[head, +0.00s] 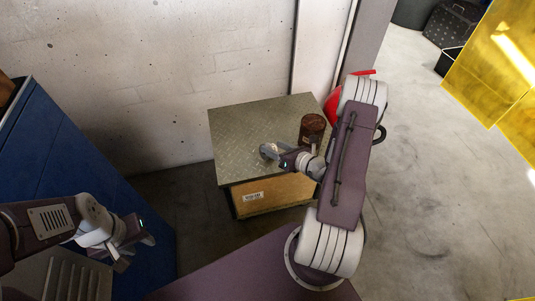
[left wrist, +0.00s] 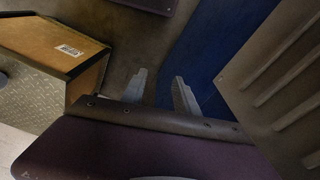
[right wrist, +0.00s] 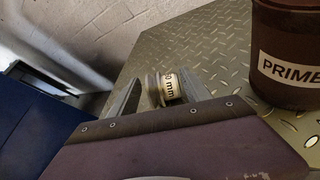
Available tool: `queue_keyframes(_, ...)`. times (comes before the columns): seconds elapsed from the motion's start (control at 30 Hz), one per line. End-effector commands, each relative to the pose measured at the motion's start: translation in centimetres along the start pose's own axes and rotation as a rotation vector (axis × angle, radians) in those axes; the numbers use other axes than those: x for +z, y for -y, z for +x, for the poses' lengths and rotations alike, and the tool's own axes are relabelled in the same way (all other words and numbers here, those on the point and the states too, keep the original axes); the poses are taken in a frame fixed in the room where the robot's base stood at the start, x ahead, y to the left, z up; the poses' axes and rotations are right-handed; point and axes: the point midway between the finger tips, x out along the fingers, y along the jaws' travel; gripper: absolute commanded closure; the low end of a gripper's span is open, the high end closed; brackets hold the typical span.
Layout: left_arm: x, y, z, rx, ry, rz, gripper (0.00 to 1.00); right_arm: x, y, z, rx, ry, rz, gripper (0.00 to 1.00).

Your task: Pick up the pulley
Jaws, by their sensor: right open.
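The pulley (right wrist: 153,91) is a small metal spool with a white label reading partly "0 mm". It sits on the diamond-plate table top (head: 245,118). My right gripper (right wrist: 161,76) is open, with one finger on each side of the pulley in the right wrist view. I cannot tell whether the fingers touch it. In the head view the right gripper (head: 268,151) is low over the table, and the pulley is hard to make out there. My left gripper (left wrist: 160,75) is open and empty, away from the table. It shows at lower left in the head view (head: 122,258).
A brown can (head: 312,127) labelled "PRIME…" stands on the table close to the right gripper. A red object (head: 332,104) is partly hidden behind my right arm. A blue cabinet (head: 75,150) stands at left. A concrete wall (head: 150,80) rises behind the table.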

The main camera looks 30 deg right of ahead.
Motion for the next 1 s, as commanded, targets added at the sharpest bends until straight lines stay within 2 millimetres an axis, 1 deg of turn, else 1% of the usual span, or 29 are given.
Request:
queue_keyframes(0.03, 0.0, 0.0, 0.3, 0.000, 0.000, 0.000, 0.64, -0.1, 0.0, 0.5, 0.001, 0.000, -0.002, 0.44)
queue_keyframes(0.17, 0.1, 0.0, 0.5, 0.000, 0.000, 0.000, 0.64, -0.1, 0.0, 0.8, 0.001, 0.001, -0.002, 0.44)
queue_keyframes(0.33, 0.3, 0.1, 2.6, 0.000, 0.000, 0.000, 0.64, -1.1, 0.3, 3.9, 0.004, 0.000, -0.005, 0.44)
queue_keyframes(0.43, 0.3, 0.1, 2.8, 0.000, 0.001, 0.000, 0.64, -0.8, 0.3, 5.3, 0.003, 0.001, -0.004, 0.44)
queue_keyframes(0.53, 0.3, 0.1, 2.9, 0.000, 0.000, 0.000, 0.64, -0.6, 0.3, 5.8, 0.001, 0.001, -0.002, 0.44)
queue_keyframes(0.7, 0.3, 0.1, 2.8, 0.000, 0.000, 0.000, 0.64, -0.5, 0.3, 5.8, 0.000, 0.000, 0.000, 0.44)
queue_keyframes(0.73, 0.3, 0.1, 2.8, 0.000, 0.000, 0.000, 0.64, -0.5, 0.3, 5.8, 0.000, 0.000, -0.001, 0.46)
queue_keyframes(0.77, 0.3, 0.1, 2.8, 0.000, 0.000, 0.000, 0.64, -0.5, 0.3, 5.8, 0.000, 0.000, -0.001, 0.55)
queue_keyframes(0.8, 0.3, 0.1, 2.8, 0.000, 0.000, 0.000, 0.64, -0.5, 0.3, 5.8, 0.000, 0.000, -0.001, 0.66)
queue_keyframes(0.87, 0.3, 0.1, 2.8, 0.000, 0.000, 0.000, 0.64, -0.5, 0.3, 5.8, 0.000, 0.000, -0.001, 0.83)
queue_keyframes(0.9, 0.3, 0.1, 2.8, 0.000, 0.000, 0.000, 0.64, -0.5, 0.3, 5.8, 0.000, 0.000, -0.001, 0.94)
queue_keyframes(0.93, 0.3, 0.1, 2.8, 0.000, 0.000, 0.000, 0.64, -0.5, 0.3, 5.8, 0.000, 0.000, -0.001, 1.00)
queue_keyframes(1.0, 0.3, 0.1, 2.8, 0.000, 0.000, 0.000, 0.64, -0.5, 0.3, 5.8, 0.001, 0.001, -0.001, 1.00)
